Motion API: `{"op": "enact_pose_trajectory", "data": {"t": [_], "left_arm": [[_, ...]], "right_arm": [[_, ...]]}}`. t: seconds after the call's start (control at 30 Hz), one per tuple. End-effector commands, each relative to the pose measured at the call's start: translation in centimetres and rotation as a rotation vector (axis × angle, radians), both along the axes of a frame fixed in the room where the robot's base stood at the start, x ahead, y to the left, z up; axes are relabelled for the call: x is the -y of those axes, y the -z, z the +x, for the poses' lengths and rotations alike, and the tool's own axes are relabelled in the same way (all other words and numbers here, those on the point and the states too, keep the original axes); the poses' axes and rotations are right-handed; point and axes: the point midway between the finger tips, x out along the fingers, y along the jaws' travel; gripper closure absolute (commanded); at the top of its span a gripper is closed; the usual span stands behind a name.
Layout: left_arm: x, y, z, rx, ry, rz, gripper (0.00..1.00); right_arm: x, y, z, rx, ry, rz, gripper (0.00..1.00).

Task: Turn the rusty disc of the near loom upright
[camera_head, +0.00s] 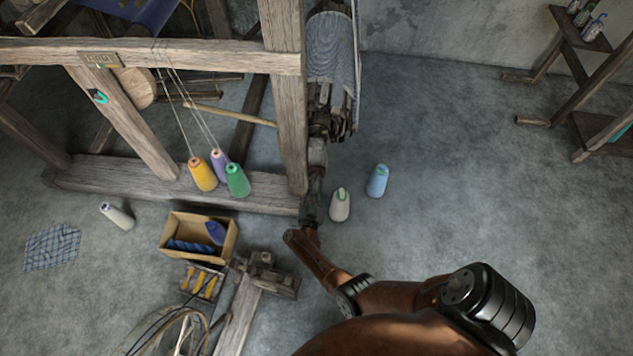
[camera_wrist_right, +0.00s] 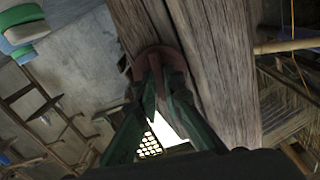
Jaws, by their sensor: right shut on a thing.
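My right gripper (camera_head: 313,188) reaches up against the right side of the loom's front post (camera_head: 289,110). In the right wrist view the gripper (camera_wrist_right: 162,68) has its green fingers closed together on the rim of a reddish-brown rusty disc (camera_wrist_right: 152,50). The disc sits against the wooden post (camera_wrist_right: 205,70). The fingers cover part of the disc, and its exact tilt is hard to tell. In the head view I cannot clearly make out the disc beside the post and my gripper. My left gripper is not in view.
A cardboard box (camera_head: 173,250) is at the lower left.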

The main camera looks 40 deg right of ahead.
Motion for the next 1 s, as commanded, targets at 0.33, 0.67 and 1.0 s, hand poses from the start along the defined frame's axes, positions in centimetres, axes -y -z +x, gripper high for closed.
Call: {"op": "enact_pose_trajectory", "data": {"t": [0.33, 0.67, 1.0], "left_arm": [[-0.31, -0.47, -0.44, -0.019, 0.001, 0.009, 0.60], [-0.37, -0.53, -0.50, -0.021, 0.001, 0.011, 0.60], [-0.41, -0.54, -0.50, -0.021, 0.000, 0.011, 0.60]], "right_arm": [[-0.14, 0.08, -0.01, -0.103, -0.002, -0.086, 1.00], [-0.10, 0.10, -0.02, -0.122, -0.001, -0.102, 1.00], [-0.07, 0.07, -0.01, -0.121, -0.001, -0.101, 0.83]]}}
